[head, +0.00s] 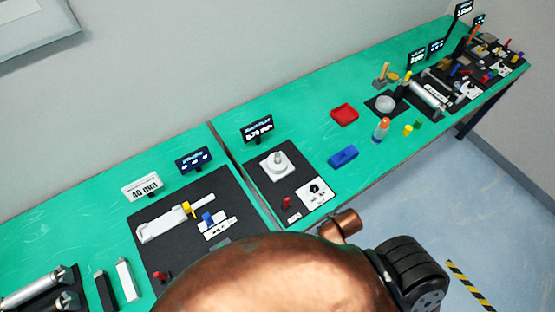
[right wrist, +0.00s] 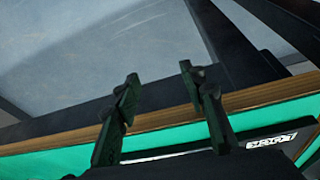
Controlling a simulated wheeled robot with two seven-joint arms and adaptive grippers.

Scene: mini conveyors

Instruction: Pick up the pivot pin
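I cannot make out for sure which small part is the pivot pin. In the head view, a white block with an upright grey post (head: 279,165) stands on a black mat (head: 262,181). A small red piece (head: 287,203) and a white card with a black shape (head: 314,191) are on the same mat. My right gripper (right wrist: 160,78) shows in the right wrist view, its two dark green fingers apart with nothing between them. It is near a table's wooden edge (right wrist: 160,118). My left gripper is not in view.
A red tray (head: 344,115), a blue block (head: 343,156) and an orange-and-white bottle (head: 381,129) are on the green table. Another mat (head: 160,258) holds a white slide-like device (head: 170,219). My copper-coloured arm hides the front edge.

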